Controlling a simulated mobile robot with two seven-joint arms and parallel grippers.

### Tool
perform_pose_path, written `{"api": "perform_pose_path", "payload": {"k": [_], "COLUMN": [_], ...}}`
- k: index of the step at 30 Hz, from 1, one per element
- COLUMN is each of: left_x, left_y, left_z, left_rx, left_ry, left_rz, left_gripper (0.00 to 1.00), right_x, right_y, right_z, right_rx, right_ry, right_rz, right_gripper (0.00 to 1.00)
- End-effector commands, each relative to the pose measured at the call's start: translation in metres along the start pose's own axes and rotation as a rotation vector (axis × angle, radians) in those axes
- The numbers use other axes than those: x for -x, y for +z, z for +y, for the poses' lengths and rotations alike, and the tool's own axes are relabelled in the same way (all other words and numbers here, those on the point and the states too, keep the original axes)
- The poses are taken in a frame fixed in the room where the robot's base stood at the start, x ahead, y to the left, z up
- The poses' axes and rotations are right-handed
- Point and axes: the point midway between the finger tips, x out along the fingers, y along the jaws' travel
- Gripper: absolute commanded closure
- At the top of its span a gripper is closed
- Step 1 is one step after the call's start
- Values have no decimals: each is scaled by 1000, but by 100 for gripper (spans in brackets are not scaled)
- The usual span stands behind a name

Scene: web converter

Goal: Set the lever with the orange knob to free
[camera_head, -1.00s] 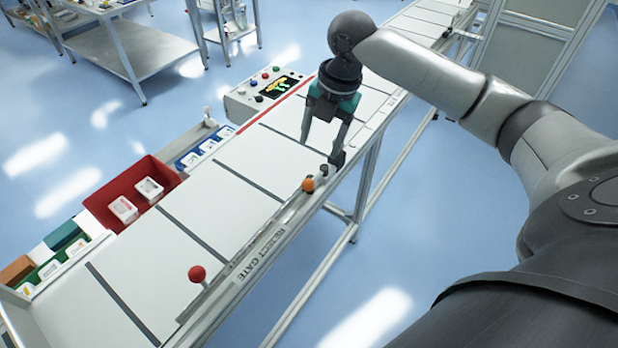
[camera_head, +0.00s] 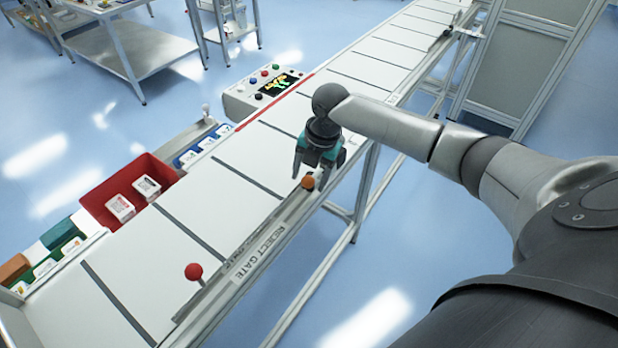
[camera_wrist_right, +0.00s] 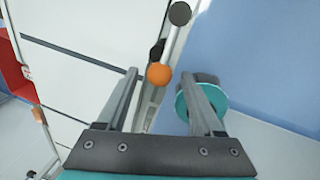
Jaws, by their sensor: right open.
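The lever's orange knob (camera_head: 308,182) stands at the rail on the near edge of the conveyor. In the right wrist view the orange knob (camera_wrist_right: 159,74) lies between the two open fingers, apart from both. My right gripper (camera_head: 317,172) is open and points down beside and partly behind the knob. The lever's arm is mostly hidden by the gripper, and I cannot tell its setting. A dark round knob (camera_wrist_right: 180,14) is further along the rail in the wrist view. My left gripper is not in view.
A red-knobbed lever (camera_head: 193,271) stands nearer along the rail, by the "REJECT GATE" label (camera_head: 258,252). A red bin (camera_head: 128,193) with white boxes and a button panel (camera_head: 264,91) line the far side. The white conveyor surface (camera_head: 213,205) is largely clear.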

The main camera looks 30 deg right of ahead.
Motion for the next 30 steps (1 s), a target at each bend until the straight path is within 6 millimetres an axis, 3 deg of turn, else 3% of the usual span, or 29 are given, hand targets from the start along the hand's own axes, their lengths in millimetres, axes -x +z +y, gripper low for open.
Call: {"api": "perform_pose_path", "payload": {"k": [11, 27, 30], "left_x": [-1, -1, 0], "left_y": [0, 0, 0], "left_z": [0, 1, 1], "left_rx": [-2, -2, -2], "left_ry": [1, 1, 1], "left_rz": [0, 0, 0], "left_gripper": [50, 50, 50], "right_x": [-5, -4, -4], "right_y": [0, 0, 0], "right_z": [0, 0, 0], "right_rx": [1, 0, 0], "right_ry": [0, -1, -1], "right_rz": [0, 0, 0], "right_gripper": [34, 94, 100]}}
